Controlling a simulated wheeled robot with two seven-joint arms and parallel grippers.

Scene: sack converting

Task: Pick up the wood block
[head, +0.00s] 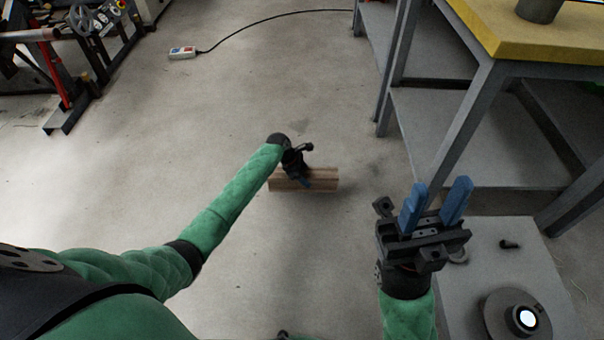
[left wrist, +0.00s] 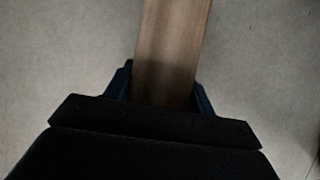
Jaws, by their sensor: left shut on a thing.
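The wood block (head: 322,180) is a long brown bar in the middle of the head view, over the grey floor. My left gripper (head: 305,182) reaches down to it and is shut on it near its middle. In the left wrist view the block (left wrist: 172,50) runs up from between the two blue fingers of my left gripper (left wrist: 160,88), one finger on each side. I cannot tell whether the block touches the floor. My right gripper (head: 437,205) is open and empty at the right, its blue fingers apart and pointing up.
A metal table with a yellow top (head: 530,38) and a lower shelf stands at the right. A red and white control box (head: 182,53) with a black cable lies on the floor at the back. Machinery (head: 62,60) stands at the upper left. The floor around the block is clear.

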